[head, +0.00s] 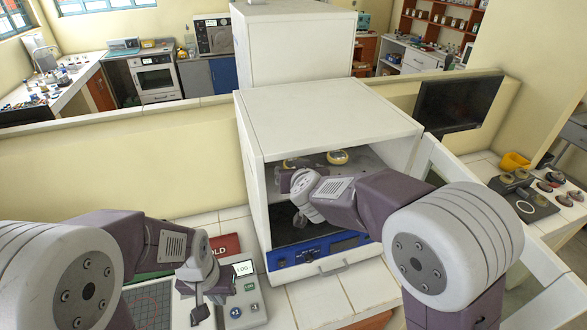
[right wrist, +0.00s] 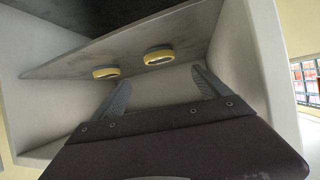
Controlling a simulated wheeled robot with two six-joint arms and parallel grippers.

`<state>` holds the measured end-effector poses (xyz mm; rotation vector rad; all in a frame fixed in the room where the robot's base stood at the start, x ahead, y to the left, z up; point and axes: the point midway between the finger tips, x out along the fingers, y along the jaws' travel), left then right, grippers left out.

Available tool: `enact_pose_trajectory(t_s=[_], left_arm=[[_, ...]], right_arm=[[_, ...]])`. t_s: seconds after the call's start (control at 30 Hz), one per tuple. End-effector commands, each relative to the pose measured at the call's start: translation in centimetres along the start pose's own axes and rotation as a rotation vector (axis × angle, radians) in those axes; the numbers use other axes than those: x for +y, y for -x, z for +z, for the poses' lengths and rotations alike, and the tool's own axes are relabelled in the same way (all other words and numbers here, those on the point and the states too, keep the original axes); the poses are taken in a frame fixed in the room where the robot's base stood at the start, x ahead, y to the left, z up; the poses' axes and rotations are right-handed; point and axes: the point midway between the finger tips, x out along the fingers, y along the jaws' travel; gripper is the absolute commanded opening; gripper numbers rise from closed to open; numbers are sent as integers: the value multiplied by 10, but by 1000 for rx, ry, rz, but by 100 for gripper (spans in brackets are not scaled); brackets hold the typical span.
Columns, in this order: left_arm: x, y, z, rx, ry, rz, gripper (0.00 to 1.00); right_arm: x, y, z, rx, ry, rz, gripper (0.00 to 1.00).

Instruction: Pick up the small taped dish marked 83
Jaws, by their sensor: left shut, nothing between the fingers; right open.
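Two small round dishes with yellow tape are on the incubator shelf (right wrist: 100,50). In the head view one dish (head: 337,157) shows clearly, and the other (head: 290,163) is partly hidden by my right arm. In the right wrist view they are a left dish (right wrist: 106,73) and a right dish (right wrist: 159,56). No number can be read on either. My right gripper (right wrist: 160,76) is inside the incubator, open and empty, its fingers apart and pointing toward the dishes. My left gripper (head: 200,312) is shut and empty over the bench at lower left.
The white incubator (head: 330,105) is open at the front, with side walls close to my right gripper. A display device (head: 243,290) and a red item (head: 226,245) lie near my left gripper. A dark monitor (head: 458,103) stands at right.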

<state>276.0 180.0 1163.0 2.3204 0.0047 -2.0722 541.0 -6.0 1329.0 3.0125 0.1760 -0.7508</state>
Motion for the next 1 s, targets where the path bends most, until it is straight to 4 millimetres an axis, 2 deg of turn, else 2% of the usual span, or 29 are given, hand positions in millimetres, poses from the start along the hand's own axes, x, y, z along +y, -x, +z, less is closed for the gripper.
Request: enact_pose_trajectory(t_s=[0.03,0.13,0.23,0.43,0.67,0.93,0.97,1.0], left_arm=[[0,-4,0,0,0,0,0],[0,-4,0,0,0,0,0],[0,-5,0,0,0,0,0],[0,-4,0,0,0,0,0],[0,0,0,0,0,0,0],[0,-1,0,0,0,0,0],[0,-1,0,0,0,0,0],[0,-1,0,0,0,0,0]], right_arm=[[1,-13,3,-3,-1,3,87],[0,-32,2,-3,0,1,87],[1,-43,2,-2,-2,1,87],[0,-52,2,-2,-1,0,87],[-3,-91,4,-4,-2,0,87],[-3,-97,4,-3,-1,-1,87],[-3,-97,4,-3,-1,-1,81],[-3,-97,4,-3,-1,-1,70]])
